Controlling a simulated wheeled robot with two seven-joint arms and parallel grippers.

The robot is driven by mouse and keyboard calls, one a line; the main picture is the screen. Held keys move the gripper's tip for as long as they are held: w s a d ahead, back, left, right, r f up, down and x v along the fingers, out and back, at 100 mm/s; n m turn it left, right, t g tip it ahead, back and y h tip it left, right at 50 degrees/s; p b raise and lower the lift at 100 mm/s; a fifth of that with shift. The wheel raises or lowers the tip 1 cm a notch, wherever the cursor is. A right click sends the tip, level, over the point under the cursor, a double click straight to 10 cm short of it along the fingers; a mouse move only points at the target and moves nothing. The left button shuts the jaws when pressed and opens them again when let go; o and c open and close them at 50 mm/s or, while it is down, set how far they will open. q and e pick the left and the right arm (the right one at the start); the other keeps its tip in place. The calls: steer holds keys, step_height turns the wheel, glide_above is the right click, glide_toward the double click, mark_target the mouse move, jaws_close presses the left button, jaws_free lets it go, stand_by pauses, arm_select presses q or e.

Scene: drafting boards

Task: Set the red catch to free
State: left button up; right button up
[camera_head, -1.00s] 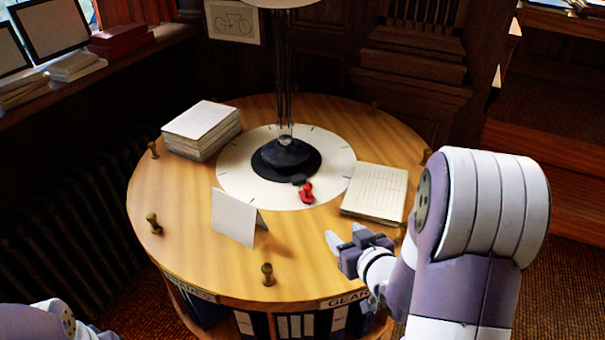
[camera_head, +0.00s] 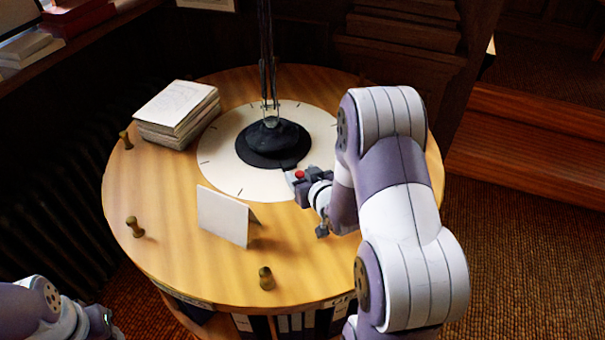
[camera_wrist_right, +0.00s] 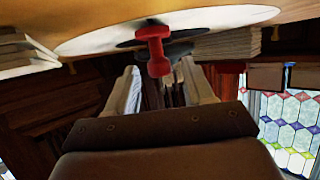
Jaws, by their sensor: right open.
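The red catch (camera_head: 299,174) sits on the white dial (camera_head: 225,165) in front of the black lamp base (camera_head: 272,140). In the head view only a bit of red shows, because my right gripper (camera_head: 291,178) largely covers it. In the right wrist view the red catch (camera_wrist_right: 156,50) is dumbbell-like, with a wide head and a rounded end. My right gripper's two pale fingers (camera_wrist_right: 163,78) stand apart, with the catch's rounded end around their tips and between them in the picture. I cannot tell whether they touch it. Of my left arm, only a part shows at the lower left.
A white folded card (camera_head: 222,215) stands near the table's front. A paper stack (camera_head: 177,113) lies at the back left. Brass pegs (camera_head: 266,278) stand around the rim of the round wooden table (camera_head: 160,255). My right arm hides the right side.

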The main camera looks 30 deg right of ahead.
steer(key=shift+w+f, duration=0.1)
steer(key=shift+w, duration=0.05)
steer(key=c, duration=0.4)
jaws_close()
steer(key=shift+w+d+b, duration=0.15)
steer(key=shift+w+b, duration=0.3)
steer(key=shift+w, duration=1.2)
steer(key=shift+o, duration=2)
jaws_free()
